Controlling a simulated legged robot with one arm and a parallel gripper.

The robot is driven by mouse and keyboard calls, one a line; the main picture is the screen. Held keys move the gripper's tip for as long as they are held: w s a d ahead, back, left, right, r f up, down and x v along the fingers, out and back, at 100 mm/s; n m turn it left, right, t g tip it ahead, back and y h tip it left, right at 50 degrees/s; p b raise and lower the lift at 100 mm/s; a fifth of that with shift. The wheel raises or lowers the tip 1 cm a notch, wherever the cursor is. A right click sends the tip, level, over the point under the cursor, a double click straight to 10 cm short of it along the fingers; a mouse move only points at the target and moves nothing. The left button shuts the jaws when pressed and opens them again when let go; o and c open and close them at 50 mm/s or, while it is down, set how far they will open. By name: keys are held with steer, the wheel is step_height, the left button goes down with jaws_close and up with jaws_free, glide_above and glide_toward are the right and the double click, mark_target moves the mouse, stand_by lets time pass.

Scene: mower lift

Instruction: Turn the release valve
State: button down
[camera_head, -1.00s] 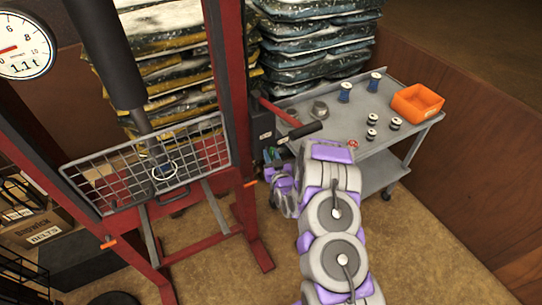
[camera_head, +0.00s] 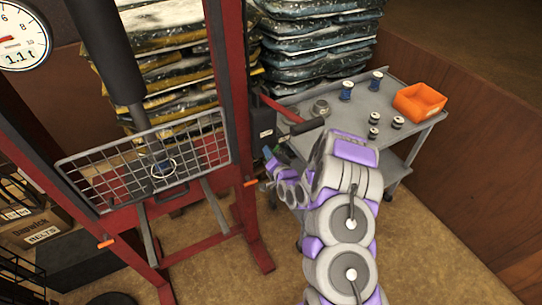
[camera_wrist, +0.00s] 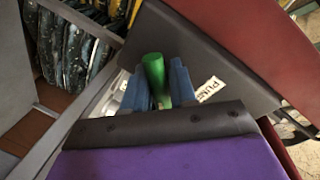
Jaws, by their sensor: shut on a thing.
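The green release valve handle (camera_wrist: 153,72) stands between the two blue fingers of my gripper (camera_wrist: 160,88) in the wrist view, and the gripper is shut on it. The handle's lower end is hidden behind my dark wrist edge. In the head view my gripper (camera_head: 270,160) is at the low side of the dark pump body (camera_head: 262,122), beside the red press frame. The pump body also shows in the wrist view as a dark panel (camera_wrist: 215,65) with a partly visible white "PUMP" label.
A pump lever with a black grip (camera_head: 307,126) sticks out just above my arm. A grey cart (camera_head: 345,125) with spools and an orange bin (camera_head: 419,102) stands to the right. The red press frame (camera_head: 243,150) with its wire guard (camera_head: 100,183) is to the left. The gauge (camera_head: 20,38) reads 1.1 t.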

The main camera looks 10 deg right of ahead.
steer(key=m+b, duration=0.2)
steer(key=m, duration=0.2)
steer(key=shift+m+g+y, duration=0.3)
steer(key=shift+g+y, duration=0.1)
steer(key=shift+r+m+y+b, duration=0.15)
steer(key=shift+m+y+b, duration=0.15)
steer(key=shift+m+b, duration=0.5)
steer(key=shift+m, duration=0.3)
steer(key=c, duration=1)
jaws_free()
steer(key=shift+d, duration=0.1)
